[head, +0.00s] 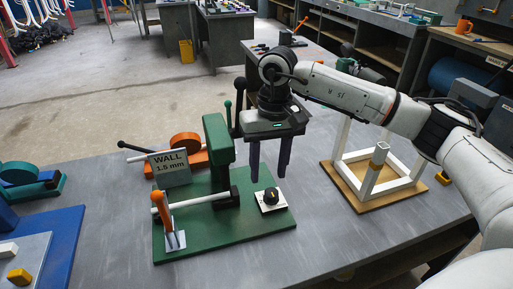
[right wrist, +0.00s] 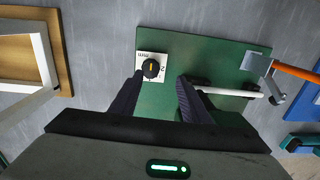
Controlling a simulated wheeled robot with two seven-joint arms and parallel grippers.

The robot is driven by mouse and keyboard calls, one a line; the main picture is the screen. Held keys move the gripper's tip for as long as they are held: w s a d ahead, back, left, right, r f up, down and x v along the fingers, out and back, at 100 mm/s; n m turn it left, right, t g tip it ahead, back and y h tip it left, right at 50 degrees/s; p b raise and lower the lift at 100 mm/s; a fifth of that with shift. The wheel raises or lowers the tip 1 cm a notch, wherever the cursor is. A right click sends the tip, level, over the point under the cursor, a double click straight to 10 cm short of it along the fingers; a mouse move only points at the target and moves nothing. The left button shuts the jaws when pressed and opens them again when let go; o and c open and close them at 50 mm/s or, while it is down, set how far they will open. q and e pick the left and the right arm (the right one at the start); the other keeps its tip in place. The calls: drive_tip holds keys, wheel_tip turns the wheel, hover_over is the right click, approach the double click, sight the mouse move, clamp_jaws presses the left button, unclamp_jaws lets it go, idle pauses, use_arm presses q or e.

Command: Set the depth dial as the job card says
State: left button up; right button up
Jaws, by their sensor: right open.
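The depth dial (head: 270,196) is a black knob with a yellow mark on a white plate (head: 262,207) at the right of a green baseplate. In the right wrist view the dial (right wrist: 151,69) has its mark running roughly up-down; the small print on the plate (right wrist: 143,57) is hard to read. The job card (head: 171,168) reads "WALL 1.5 mm". My right gripper (head: 268,175) points down, open and empty, its fingertips above and a little behind the dial. In the wrist view the fingers of the right gripper (right wrist: 159,79) are apart, the dial nearer the left one.
A green machine (head: 220,150) with an orange-handled lever (head: 164,208) stands left of the dial. A white frame on a wooden board (head: 373,187) stands to the right. A blue fixture (head: 60,245) is at the left. Bare grey table lies between dial and white frame.

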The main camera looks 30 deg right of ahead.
sight(272, 192)
drive_tip(key=shift+w+d+h+b, duration=0.3)
drive_tip(key=shift+d+b, duration=0.15)
drive_tip(key=shift+d, duration=0.4)
wheel_tip(272, 192, down, 9)
drive_tip(key=b, duration=0.5)
drive_tip(key=shift+r, duration=0.55)
drive_tip(key=c, duration=0.6)
drive_tip(key=m, duration=0.3)
drive_tip(key=shift+m, duration=0.4)
drive_tip(key=m, duration=0.4)
drive_tip(key=shift+r+m, duration=0.1)
drive_tip(key=shift+m, duration=0.2)
drive_tip(key=o, duration=0.9)
drive_tip(key=shift+c, duration=0.2)
